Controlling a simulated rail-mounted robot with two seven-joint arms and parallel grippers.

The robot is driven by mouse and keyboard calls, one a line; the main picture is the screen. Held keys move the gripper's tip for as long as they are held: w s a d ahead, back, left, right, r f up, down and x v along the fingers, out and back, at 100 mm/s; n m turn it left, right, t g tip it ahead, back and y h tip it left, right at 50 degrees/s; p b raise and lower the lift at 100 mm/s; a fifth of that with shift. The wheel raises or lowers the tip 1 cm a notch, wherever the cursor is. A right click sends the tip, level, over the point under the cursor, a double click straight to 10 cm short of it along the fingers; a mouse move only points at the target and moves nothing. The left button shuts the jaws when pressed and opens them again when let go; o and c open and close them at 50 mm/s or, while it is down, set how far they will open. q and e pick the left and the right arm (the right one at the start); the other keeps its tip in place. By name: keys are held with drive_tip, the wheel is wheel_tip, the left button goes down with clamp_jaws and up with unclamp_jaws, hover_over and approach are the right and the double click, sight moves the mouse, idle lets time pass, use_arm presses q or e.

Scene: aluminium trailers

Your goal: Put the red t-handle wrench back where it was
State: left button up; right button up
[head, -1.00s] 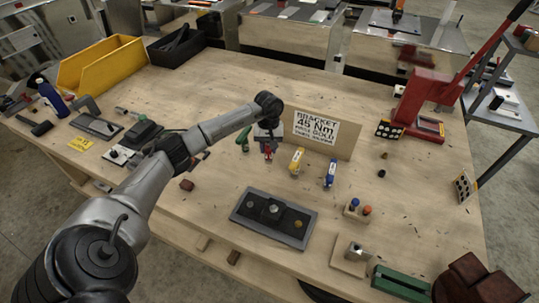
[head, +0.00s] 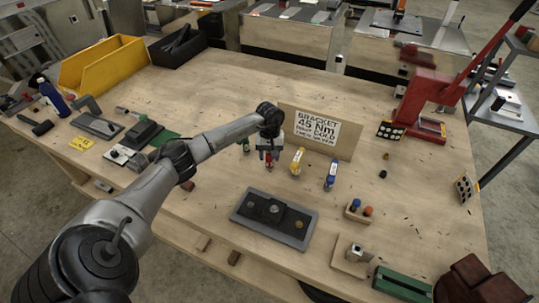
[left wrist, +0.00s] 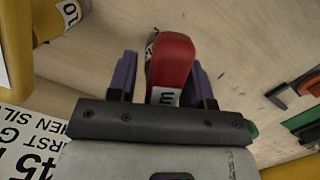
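The red t-handle wrench (head: 269,159) is upright in front of the sign, left of the yellow wrench (head: 297,161) and blue wrench (head: 331,174). My left gripper (head: 270,152) is above it, pointing down. In the left wrist view, the red handle (left wrist: 172,62) with a white label lies between the two purple fingers of my left gripper (left wrist: 162,80). A narrow gap shows beside the handle, so the fingers look open around it. The wrench's lower end is hard to see. My right gripper is not in view.
The sign (head: 316,130) reading "BRACKET 45 Nm" stands close behind. A green tool (head: 245,146) is just left of the gripper. A dark tray (head: 274,218) lies in front, a small block with coloured pegs (head: 359,211) front right. The table behind the sign is mostly clear.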

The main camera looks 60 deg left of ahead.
use_arm(q)
drive_tip(key=shift+o, duration=0.9)
drive_tip(key=shift+r, duration=0.2)
drive_tip(key=r, duration=0.4)
drive_tip(key=a+r, duration=0.1)
drive_tip(key=r, duration=0.3)
drive_tip(key=w+r, duration=0.1)
drive_tip(key=r, duration=0.2)
drive_tip(key=shift+a+r, duration=0.25)
drive_tip(key=shift+r, duration=0.15)
